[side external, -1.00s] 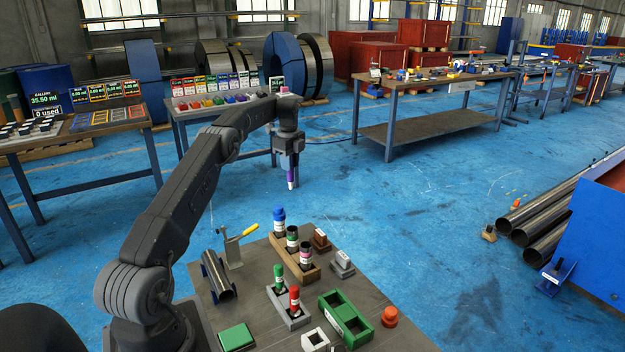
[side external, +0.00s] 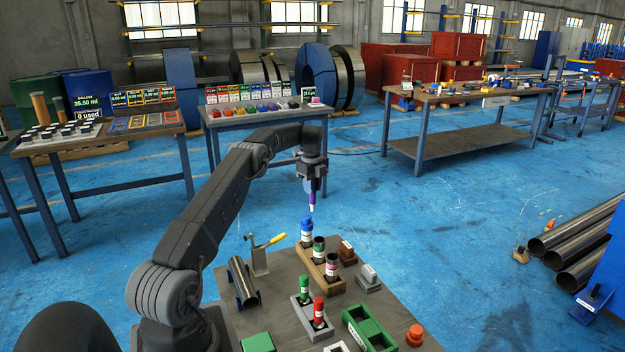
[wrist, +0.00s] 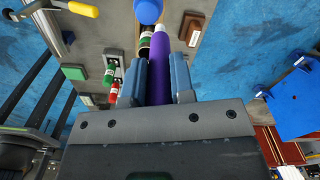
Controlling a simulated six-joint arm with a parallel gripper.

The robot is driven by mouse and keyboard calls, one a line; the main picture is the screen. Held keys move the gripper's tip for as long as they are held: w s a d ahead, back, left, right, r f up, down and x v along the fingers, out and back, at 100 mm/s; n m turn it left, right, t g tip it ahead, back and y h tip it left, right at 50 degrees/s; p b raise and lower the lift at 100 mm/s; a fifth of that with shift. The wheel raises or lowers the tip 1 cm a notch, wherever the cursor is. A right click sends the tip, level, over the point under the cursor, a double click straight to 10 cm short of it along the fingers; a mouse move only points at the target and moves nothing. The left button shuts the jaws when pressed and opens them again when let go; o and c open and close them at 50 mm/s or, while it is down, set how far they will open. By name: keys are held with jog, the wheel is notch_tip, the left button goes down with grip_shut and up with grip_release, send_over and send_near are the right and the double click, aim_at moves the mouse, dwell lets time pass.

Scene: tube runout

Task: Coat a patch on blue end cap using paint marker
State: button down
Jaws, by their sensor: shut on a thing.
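My gripper (side external: 313,183) is shut on a purple paint marker (side external: 312,199), whose white tip points down. The marker also shows between the fingers in the wrist view (wrist: 161,75). A blue-topped cylinder (side external: 306,227) stands upright at the far end of a wooden rack; its round blue top shows in the wrist view (wrist: 149,11). The marker tip appears just above and right of it in the side view; I cannot tell if they touch. Whether this blue top is the blue end cap is unclear.
The wooden rack (side external: 331,285) also holds dark-topped cylinders. A grey block (side external: 312,328) holds green and red markers. A metal tube (side external: 243,283) lies in a cradle beside a yellow-handled clamp (side external: 265,247). A green tray (side external: 365,330) is near the front. Small coloured caps line a back table (side external: 262,118).

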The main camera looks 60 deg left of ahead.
jog(key=shift+f, duration=0.45)
jog(key=shift+s+a+f, duration=0.15)
jog(key=shift+s+f, duration=0.3)
jog(key=shift+f, duration=0.1)
jog(key=shift+w+f, duration=0.1)
jog(key=shift+w, duration=0.25)
jog(key=shift+w+r, duration=0.2)
jog(key=shift+s+r, duration=0.1)
jog(key=shift+r, duration=3.8)
jog(key=shift+d, duration=0.2)
